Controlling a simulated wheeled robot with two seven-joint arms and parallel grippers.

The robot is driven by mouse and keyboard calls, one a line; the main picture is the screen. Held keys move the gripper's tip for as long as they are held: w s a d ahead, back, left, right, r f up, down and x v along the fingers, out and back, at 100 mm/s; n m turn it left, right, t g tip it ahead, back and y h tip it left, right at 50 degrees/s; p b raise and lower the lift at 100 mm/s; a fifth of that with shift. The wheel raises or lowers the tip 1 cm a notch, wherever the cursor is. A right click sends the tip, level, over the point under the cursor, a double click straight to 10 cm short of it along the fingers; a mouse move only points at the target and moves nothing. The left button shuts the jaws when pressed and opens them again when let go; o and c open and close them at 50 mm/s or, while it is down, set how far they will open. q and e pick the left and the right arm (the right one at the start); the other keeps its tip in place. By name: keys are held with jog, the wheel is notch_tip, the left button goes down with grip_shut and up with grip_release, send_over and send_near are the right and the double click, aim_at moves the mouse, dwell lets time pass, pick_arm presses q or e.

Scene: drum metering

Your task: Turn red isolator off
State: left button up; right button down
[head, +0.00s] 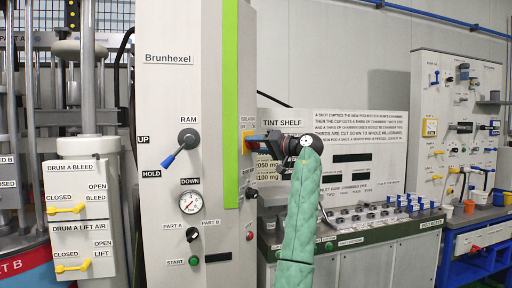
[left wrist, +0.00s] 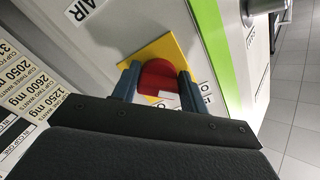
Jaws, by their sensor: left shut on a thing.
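The red isolator knob (left wrist: 158,78) sits on a yellow square plate (left wrist: 152,55) on the side of the Brunhexel cabinet. In the head view the yellow plate (head: 248,128) shows at the cabinet's right edge, under an isolator label, with the knob mostly hidden. My left gripper (left wrist: 157,84) has its two blue fingers on either side of the red knob and is shut on it. In the head view my left gripper (head: 257,140) reaches the plate from the right. Lettering by the plate is partly covered. My right gripper is not in view.
The cabinet front carries a blue RAM lever (head: 181,147), a pressure gauge (head: 188,198) and a green start button (head: 194,261). Yellow drum valves (head: 66,209) are at the left. A console with several cups (head: 366,215) stands behind my green-sleeved arm.

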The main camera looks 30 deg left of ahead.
pick_arm(q)
jog(key=shift+f, duration=0.1)
jog(key=o, duration=1)
jog(key=shift+d, duration=0.3)
jog(key=d, duration=0.4)
jog(key=d+b, duration=0.1)
jog(key=d, duration=0.2)
jog(key=shift+w+d, duration=0.1)
jog(key=shift+w, duration=0.25)
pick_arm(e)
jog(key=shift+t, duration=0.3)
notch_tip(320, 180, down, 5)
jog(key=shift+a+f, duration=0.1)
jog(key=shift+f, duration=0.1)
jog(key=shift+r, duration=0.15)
